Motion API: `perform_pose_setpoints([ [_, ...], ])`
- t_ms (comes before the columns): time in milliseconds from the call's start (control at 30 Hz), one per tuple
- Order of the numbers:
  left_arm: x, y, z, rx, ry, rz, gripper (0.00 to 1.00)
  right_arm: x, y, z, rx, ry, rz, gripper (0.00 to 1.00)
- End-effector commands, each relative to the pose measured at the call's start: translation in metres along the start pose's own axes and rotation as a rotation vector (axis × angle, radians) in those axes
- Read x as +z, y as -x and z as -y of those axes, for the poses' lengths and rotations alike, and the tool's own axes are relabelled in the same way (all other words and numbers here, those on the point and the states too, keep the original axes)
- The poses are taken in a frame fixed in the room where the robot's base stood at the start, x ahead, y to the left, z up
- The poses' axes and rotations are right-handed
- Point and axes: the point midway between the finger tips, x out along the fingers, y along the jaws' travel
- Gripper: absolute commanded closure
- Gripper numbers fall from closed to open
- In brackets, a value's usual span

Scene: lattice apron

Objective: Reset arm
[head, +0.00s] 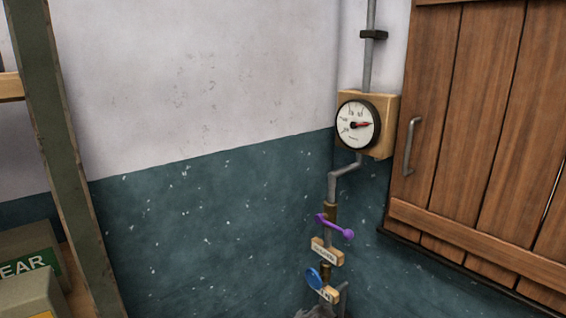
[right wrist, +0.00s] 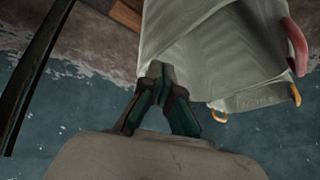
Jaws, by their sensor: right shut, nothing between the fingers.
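My right gripper (right wrist: 160,72) shows in the right wrist view, its dark green fingers drawn together at the tips with nothing between them. A pale, ribbed object (right wrist: 215,45) lies beyond the fingertips; I cannot tell what it is or whether they touch it. My left gripper is not in view. In the head view neither gripper can be clearly made out; a small grey shape at the bottom edge is too cut off to identify.
In the head view, a pipe on the wall carries a round gauge (head: 357,126), a purple lever (head: 336,227) and a blue lever (head: 314,278). A wooden door (head: 480,120) stands at right. Shelving with boxes (head: 35,270) stands at left. The wall between is bare.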

Motion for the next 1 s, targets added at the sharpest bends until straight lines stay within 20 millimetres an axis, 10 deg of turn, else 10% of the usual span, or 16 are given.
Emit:
perform_pose_setpoints([
  [300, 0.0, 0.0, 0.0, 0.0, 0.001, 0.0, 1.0, 0.241, 0.021, -0.067, 0.055, 0.397, 0.266, 1.0],
  [500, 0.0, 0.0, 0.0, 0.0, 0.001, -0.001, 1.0, 0.343, 0.055, -0.095, 0.032, 0.583, 0.384, 1.0],
  [700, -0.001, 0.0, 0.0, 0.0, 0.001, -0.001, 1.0, 0.38, 0.072, -0.104, 0.015, 0.654, 0.429, 1.0],
  [1000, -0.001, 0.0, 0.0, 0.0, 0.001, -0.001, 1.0, 0.382, 0.073, -0.105, 0.015, 0.657, 0.431, 1.0],
])
